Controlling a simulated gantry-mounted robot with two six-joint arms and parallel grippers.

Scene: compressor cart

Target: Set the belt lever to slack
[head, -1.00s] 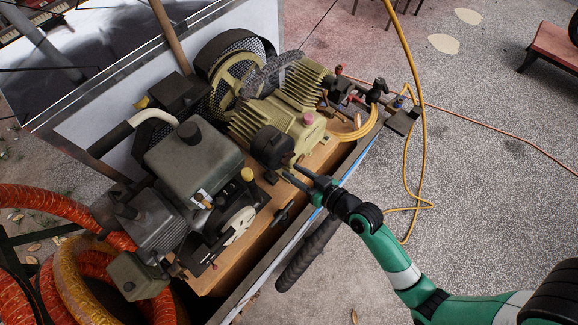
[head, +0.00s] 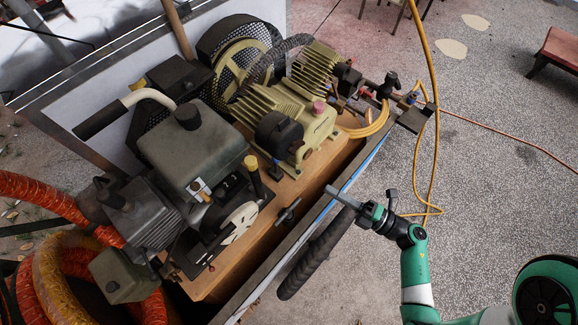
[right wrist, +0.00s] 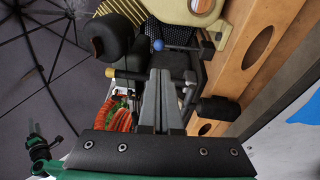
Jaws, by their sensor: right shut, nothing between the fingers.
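The compressor cart carries a small black T-shaped handle (head: 288,210) on its wooden deck, in front of the engine. In the right wrist view a dark grip on the deck (right wrist: 218,108) appears right of the fingers. A small blue ball knob (right wrist: 158,44) stands beyond the fingertips there. I cannot tell for sure which of these is the belt lever or how it is set. My right gripper (head: 333,192) is shut and empty, out over the cart's near edge and apart from both parts. Its closed fingers also show in the right wrist view (right wrist: 158,80). My left gripper is out of view.
The grey engine (head: 190,150) has a yellow-capped post (head: 250,162). The olive compressor (head: 290,115) and caged flywheel (head: 240,65) stand behind. Orange hoses (head: 50,195) lie left; the floor at right is mostly open.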

